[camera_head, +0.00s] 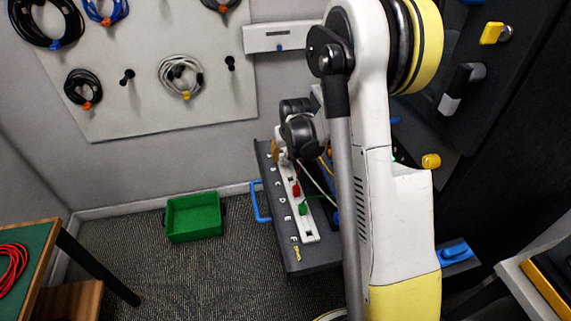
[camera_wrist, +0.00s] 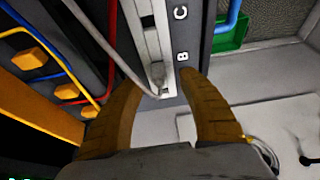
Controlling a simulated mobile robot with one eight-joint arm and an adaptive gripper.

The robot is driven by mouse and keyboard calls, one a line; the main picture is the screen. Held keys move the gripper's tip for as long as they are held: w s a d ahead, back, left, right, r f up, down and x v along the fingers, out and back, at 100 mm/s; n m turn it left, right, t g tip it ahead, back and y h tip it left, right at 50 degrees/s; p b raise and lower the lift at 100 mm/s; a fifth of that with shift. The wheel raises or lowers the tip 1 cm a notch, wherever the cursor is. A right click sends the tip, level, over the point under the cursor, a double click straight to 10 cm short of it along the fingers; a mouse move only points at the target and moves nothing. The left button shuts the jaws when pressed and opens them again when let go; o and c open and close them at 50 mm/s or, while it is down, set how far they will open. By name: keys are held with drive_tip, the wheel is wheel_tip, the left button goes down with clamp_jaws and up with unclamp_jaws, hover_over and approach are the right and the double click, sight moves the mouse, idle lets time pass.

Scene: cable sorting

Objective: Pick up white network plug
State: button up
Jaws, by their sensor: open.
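The white network plug (camera_wrist: 158,74) sits at the near end of the white socket strip (camera_wrist: 147,35), beside the letter B, in the wrist view. Its pale cable runs up and to the left. My gripper (camera_wrist: 161,84) is open, with one brown finger on each side of the plug and a gap to both. In the head view my gripper (camera_head: 277,151) is at the far end of the strip (camera_head: 304,221), and the plug is hidden there by my arm.
A red plug (camera_head: 296,189) and a green plug (camera_head: 303,208) sit along the strip. Red, blue and yellow cables with orange plugs (camera_wrist: 30,62) lie left of my gripper. A green bin (camera_head: 194,217) stands on the floor. Coiled cables (camera_head: 181,76) hang on the wall board.

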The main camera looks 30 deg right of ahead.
drive_tip(key=x, duration=0.3)
drive_tip(key=shift+d+r+b, duration=0.1)
drive_tip(key=shift+b, duration=0.25)
drive_tip(key=shift+r, duration=0.1)
clamp_jaws()
drive_tip(key=shift+r, duration=0.15)
wheel_tip(320, 180, up, 4)
drive_tip(key=p, duration=0.2)
drive_tip(key=shift+s+r+p, duration=0.1)
drive_tip(key=shift+r+p, duration=0.15)
drive_tip(key=shift+p, duration=0.05)
drive_tip(key=s+d+r+p, duration=0.5)
drive_tip(key=s+d+r, duration=0.1)
drive_tip(key=s+r, duration=0.3)
drive_tip(key=shift+s+r+p, duration=0.3)
drive_tip(key=shift+r+p, duration=0.05)
